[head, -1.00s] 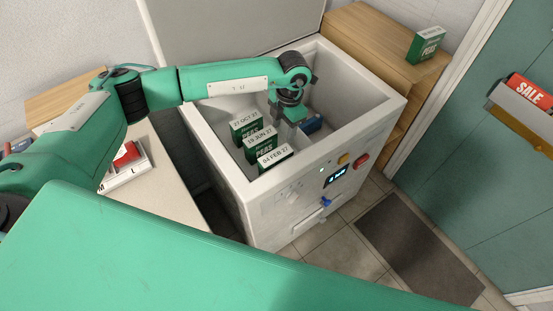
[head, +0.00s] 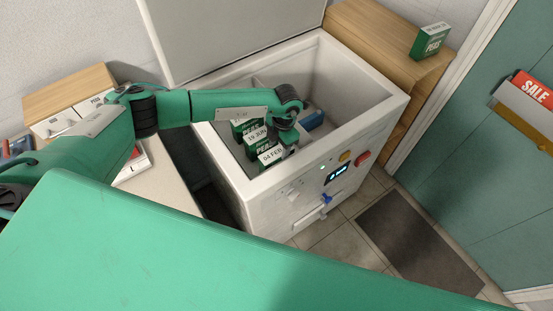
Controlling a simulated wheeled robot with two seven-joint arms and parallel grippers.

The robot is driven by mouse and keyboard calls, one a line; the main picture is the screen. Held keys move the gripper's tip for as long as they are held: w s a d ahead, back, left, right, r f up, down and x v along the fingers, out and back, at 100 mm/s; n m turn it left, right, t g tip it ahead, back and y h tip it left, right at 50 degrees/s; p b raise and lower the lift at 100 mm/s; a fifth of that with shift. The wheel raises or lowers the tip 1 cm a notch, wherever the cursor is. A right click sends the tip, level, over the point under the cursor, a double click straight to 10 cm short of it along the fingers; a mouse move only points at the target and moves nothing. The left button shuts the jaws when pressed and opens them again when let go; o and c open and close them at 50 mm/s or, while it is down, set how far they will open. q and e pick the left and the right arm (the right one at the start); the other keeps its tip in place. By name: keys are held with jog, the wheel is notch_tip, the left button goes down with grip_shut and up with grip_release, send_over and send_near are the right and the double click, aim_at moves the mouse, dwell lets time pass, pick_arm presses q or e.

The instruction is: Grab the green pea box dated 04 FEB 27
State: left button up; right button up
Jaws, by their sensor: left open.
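The green pea box labelled 04 FEB (head: 264,164) stands nearest the front in a row inside the white chest (head: 243,172). Its right part, including the end of its date, is covered by my left wrist. Behind it stands a pea box labelled 19 JUN (head: 253,143), and behind that another green box (head: 240,128) whose label is mostly hidden by my arm. My left gripper (head: 291,145) is open, low in the chest at the right end of the front box. The fingertips are hard to make out, and I cannot tell whether they touch it. My right gripper is not in view.
A blue item (head: 313,120) lies in the chest, right of my wrist. The chest walls surround the boxes, and its lid (head: 230,35) is raised behind. Another green pea box (head: 430,42) stands on the wooden cabinet (head: 375,35). A white counter (head: 160,185) is at left.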

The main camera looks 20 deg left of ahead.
aim_at(277, 152)
pick_arm(q)
jog(key=shift+s+a+f+p, duration=0.1)
jog(key=shift+a+f+p, duration=0.05)
jog(key=shift+f, duration=0.5)
jog(key=shift+s+a+f+p, duration=0.1)
jog(key=shift+f+p, duration=0.05)
jog(key=shift+f, duration=0.45)
jog(key=shift+s+a+f+p, duration=0.1)
jog(key=shift+a+f+p, duration=0.05)
jog(key=shift+f, duration=0.5)
grip_shut()
jog(key=shift+r, duration=0.1)
